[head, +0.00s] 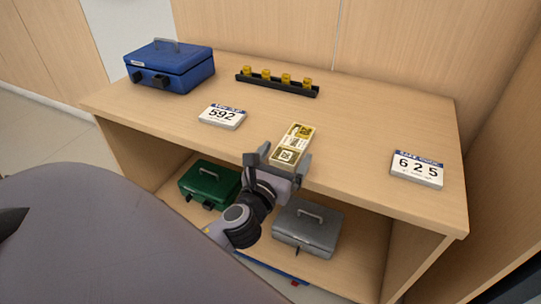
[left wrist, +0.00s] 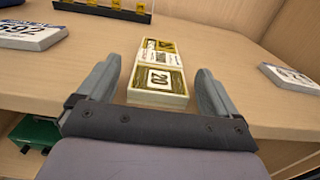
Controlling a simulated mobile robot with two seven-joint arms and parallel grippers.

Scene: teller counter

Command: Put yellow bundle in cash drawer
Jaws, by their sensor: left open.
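The yellow bundle (head: 296,138), a banded stack of notes marked 20, lies flat on the counter top near its front edge. It also shows in the left wrist view (left wrist: 160,75). My left gripper (head: 284,156) is open at the near end of the bundle, with one finger on each side. The left wrist view shows gaps between both fingers (left wrist: 156,72) and the bundle, so it is not gripped. I cannot pick out a cash drawer for certain; closed boxes with handles are in view. My right gripper is not in view.
A blue box (head: 171,68) stands at the back left of the counter (head: 350,125). A black rack (head: 277,87) with yellow pieces is behind the bundle. Number cards 592 (head: 222,117) and 625 (head: 417,168) flank it. Green (head: 208,184) and grey (head: 306,228) boxes sit on the shelf below.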

